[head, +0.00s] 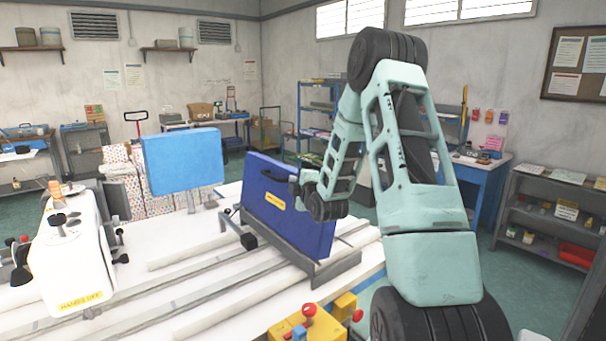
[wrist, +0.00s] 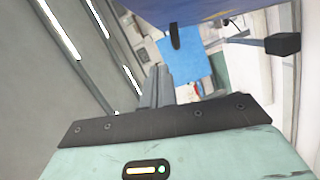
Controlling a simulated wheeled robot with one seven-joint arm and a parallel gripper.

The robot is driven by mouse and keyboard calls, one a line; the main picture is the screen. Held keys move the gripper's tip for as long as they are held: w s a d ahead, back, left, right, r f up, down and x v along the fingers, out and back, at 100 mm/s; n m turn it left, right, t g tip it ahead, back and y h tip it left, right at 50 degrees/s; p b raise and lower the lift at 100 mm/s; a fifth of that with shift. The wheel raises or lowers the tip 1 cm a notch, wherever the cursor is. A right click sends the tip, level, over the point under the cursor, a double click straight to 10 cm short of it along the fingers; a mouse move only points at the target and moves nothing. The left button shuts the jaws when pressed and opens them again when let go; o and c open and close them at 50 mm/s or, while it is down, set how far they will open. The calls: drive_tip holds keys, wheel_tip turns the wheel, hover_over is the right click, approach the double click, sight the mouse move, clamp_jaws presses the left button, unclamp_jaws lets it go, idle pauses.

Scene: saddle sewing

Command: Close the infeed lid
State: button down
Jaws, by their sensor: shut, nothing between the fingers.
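The infeed lid looks to be the dark blue panel (head: 285,225) with a yellow label. It stands upright, raised open, in a grey frame on the white machine bed. In the wrist view the dark blue panel (wrist: 185,8) fills the top edge, with a black part hanging below it. My gripper (head: 297,187) is at the lid's upper right side in the head view; whether it touches the lid I cannot tell. The wrist view shows its grey fingers (wrist: 157,86) together and empty, below the panel in the picture.
A light blue panel (head: 182,160) stands on a post behind the bed. A white machine head (head: 70,250) is at the left. A yellow control box (head: 310,318) with red knobs is at the near edge. Grey rails run along the bed.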

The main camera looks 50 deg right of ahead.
drive_tip(key=d+p, duration=0.1)
drive_tip(key=d, duration=0.1)
drive_tip(key=d+f+p, duration=0.1)
drive_tip(key=d, duration=0.1)
drive_tip(key=shift+w+d+p, duration=0.2)
drive_tip(key=shift+d+p, duration=0.05)
drive_tip(key=shift+p, duration=0.05)
drive_tip(key=shift+d, duration=0.1)
